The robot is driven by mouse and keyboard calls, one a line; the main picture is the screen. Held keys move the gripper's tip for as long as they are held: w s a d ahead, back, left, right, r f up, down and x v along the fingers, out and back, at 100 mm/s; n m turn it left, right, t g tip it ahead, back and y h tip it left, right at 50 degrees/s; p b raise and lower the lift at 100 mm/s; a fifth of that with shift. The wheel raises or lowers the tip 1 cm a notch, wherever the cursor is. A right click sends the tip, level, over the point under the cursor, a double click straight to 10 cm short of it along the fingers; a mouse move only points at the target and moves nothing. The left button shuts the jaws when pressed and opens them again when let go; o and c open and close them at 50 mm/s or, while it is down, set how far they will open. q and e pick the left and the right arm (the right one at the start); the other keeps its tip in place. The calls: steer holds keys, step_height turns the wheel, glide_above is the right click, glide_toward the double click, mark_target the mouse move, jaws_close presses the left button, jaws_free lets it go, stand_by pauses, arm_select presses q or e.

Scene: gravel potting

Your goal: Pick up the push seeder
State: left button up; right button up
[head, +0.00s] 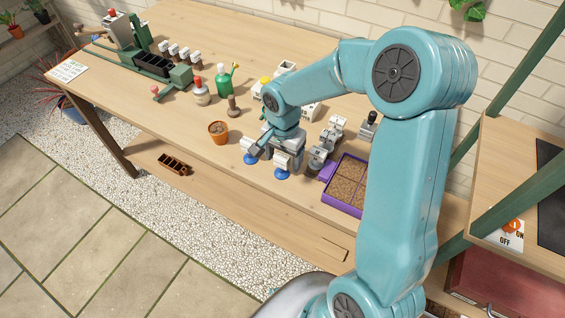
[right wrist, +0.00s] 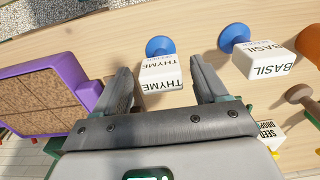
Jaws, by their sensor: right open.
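No thing in view is labelled push seeder. A white block lettered THYME (right wrist: 162,78) with a blue round part lies between the fingers of my right gripper (right wrist: 161,68) in the right wrist view. The fingers stand apart, one on each side of it; I cannot tell whether either touches it. In the head view this THYME block (head: 282,159) is by the table's front edge, with my right gripper (head: 284,147) over it, partly hiding it. A similar block lettered BASIL (right wrist: 268,62) stands beside it, nearer the terracotta pot. My left gripper is not in view.
A purple tray of soil (head: 328,197) lies right of the gripper, with grey-white devices (head: 320,157) close by. A terracotta pot (head: 218,137), green bottle (head: 223,80) and pale bottle (head: 201,92) stand left. The table's front left (head: 160,112) is clear.

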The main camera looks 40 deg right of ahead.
steer(key=shift+w+a, duration=0.1)
steer(key=shift+w, duration=0.05)
steer(key=c, duration=0.8)
steer(key=shift+c, duration=1.3)
step_height(320, 180, up, 20)
steer(key=shift+p, duration=0.7)
